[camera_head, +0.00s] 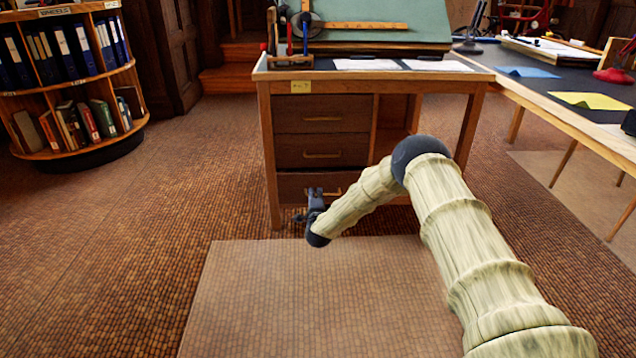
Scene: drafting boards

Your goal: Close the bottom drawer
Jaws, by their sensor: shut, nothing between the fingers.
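The wooden desk (266,140) stands ahead with a stack of three dark drawers on its left side. The bottom drawer (292,184) is the lowest of them, and its handle shows just right of my gripper. My gripper (309,204) is shut and empty, in front of the bottom drawer's lower left part. I cannot tell whether it touches the drawer front. The middle drawer (340,151) and top drawer (335,114) look shut.
A round bookshelf (75,152) with binders and books stands at the left. A long table (560,92) with papers runs along the right. A pale mat (300,300) lies on the floor before the desk. The floor left of the desk is clear.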

